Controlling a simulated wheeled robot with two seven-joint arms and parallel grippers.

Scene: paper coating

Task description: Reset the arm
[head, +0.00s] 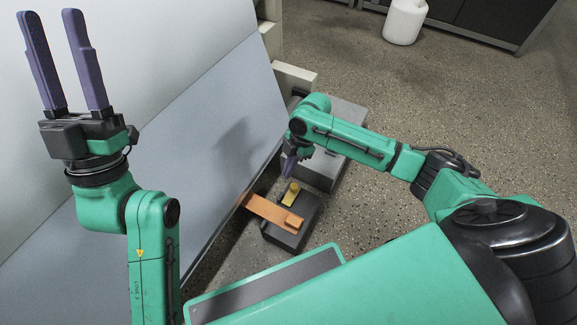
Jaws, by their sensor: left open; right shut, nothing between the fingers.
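My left gripper (68,62) is raised at the upper left with its two long dark fingers pointing up. The fingers stand apart with nothing between them. My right gripper (289,168) points down near the picture's middle, just above a dark box with a yellow piece on it. Its fingers look closed together and it holds nothing visible. My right arm reaches in from the right side, bent at the elbow.
A large pale sloping panel (195,120) fills the left side. The dark box (292,232) carries a yellow piece (291,194) and an orange-brown bar (270,212). A grey box (340,120) stands behind my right arm. A white container (404,22) stands on open speckled floor.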

